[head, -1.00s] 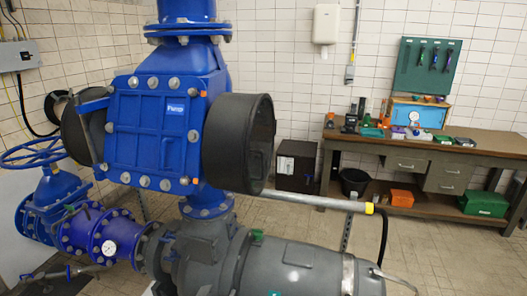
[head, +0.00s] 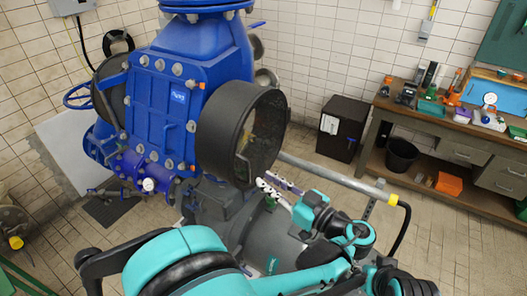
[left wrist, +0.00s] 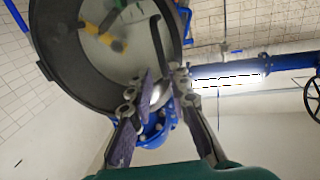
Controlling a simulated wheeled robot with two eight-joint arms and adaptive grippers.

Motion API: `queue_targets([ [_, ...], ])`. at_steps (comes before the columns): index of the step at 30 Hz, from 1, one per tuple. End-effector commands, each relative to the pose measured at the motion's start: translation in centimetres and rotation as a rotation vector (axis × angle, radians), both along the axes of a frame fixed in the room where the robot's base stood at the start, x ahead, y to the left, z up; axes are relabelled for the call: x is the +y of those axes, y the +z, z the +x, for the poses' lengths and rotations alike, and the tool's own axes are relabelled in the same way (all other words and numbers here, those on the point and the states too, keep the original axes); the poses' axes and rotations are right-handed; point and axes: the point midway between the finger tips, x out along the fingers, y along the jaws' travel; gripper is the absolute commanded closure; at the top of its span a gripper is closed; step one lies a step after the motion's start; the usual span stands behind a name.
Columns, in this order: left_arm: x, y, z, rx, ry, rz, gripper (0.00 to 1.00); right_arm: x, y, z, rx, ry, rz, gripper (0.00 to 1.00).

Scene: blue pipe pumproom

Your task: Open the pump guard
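The pump guard is a black round housing (head: 238,135) on the right side of the blue pump body (head: 165,105). Its open-looking round face is turned right, with a dark handle-like bar (head: 243,165) at its lower edge. My left gripper (head: 272,184) is just below and right of that face, with its pale and purple fingers pointing up-left. In the left wrist view the guard's dark rim (left wrist: 60,72) fills the upper left, and a curved black bar (left wrist: 163,32) crosses its face. My left fingers (left wrist: 165,82) are apart near the rim. Contact cannot be told. My right gripper is out of view.
A grey pipe (head: 335,178) with a yellow end runs right of the guard. A grey motor (head: 235,225) lies below. A workbench (head: 440,125) with tools, a black bucket (head: 401,157) and a dark box (head: 342,127) stand at right. Some floor there is clear.

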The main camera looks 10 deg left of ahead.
Motion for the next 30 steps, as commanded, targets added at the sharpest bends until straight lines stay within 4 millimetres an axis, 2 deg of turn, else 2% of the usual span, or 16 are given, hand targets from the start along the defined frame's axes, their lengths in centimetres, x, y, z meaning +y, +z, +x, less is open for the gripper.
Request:
queue_targets([
  [4,0.6,0.3,0.4,-0.028,0.004,0.004,0.82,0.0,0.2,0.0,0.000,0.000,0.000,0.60],
  [12,4.4,0.3,2.7,-0.025,0.004,0.004,0.82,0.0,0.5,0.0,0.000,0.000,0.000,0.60],
  [16,5.7,0.3,3.6,-0.023,0.003,0.004,0.82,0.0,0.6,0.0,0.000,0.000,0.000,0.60],
  [27,6.3,0.3,4.0,-0.022,0.000,0.004,0.82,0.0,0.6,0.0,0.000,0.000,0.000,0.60],
  [30,6.3,0.3,4.0,-0.022,0.000,0.003,1.00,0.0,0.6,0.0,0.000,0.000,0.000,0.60],
])
